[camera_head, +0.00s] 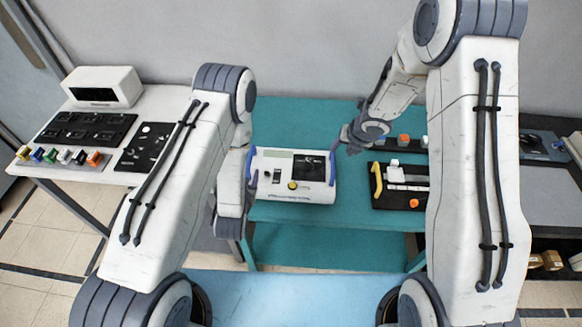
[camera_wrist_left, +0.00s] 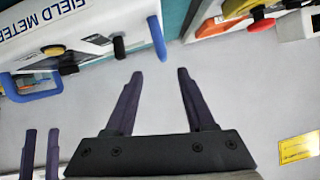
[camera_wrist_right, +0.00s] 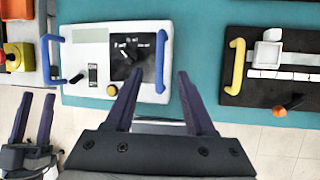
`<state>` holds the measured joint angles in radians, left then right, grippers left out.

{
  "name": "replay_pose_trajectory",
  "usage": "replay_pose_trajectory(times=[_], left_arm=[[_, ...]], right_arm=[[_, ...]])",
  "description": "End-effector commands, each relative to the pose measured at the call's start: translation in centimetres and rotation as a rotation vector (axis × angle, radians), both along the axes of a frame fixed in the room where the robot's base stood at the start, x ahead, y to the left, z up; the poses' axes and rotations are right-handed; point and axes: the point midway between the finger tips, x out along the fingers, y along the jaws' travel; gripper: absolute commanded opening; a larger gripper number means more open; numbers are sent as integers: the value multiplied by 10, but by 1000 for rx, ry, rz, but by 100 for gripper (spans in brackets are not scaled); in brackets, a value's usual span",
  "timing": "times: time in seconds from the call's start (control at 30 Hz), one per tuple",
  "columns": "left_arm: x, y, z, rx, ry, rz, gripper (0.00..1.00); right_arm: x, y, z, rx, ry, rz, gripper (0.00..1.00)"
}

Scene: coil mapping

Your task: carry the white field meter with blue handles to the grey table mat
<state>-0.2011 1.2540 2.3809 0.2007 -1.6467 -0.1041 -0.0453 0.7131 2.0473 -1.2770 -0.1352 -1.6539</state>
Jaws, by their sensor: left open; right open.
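The white field meter (camera_head: 300,196) with blue handles sits on the teal table, lettering visible in the left wrist view (camera_wrist_left: 88,38). My left gripper (camera_head: 250,172) is open beside its left handle (camera_head: 252,163); in the left wrist view a handle (camera_wrist_left: 156,36) lies just beyond the parted fingertips (camera_wrist_left: 160,72). My right gripper (camera_head: 343,145) is open near its right handle (camera_head: 333,170). In the right wrist view that handle (camera_wrist_right: 159,50) appears between the parted fingers (camera_wrist_right: 160,72). Neither gripper visibly holds it. A grey flat surface (camera_head: 545,190) lies right; I cannot tell if it is the mat.
A black panel with a yellow handle (camera_wrist_right: 237,65) lies right of the meter on the teal table (camera_head: 290,112). The left white table holds a white box (camera_head: 103,85), black panels and several coloured blocks. My right arm hides part of the right side.

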Motion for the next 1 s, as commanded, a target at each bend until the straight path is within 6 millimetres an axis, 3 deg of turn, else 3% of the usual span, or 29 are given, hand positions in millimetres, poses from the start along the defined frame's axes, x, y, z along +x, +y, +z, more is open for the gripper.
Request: replay_pose_trajectory(times=[0.53, 1.0], left_arm=[[5, 4, -2, 4, -25, 5, 55], [75, 6, -30, 5, -25, 5, 55]], right_arm=[[3, 0, -11, -6, 2, 44, 55], [32, 12, -79, -7, 2, 44, 55]])
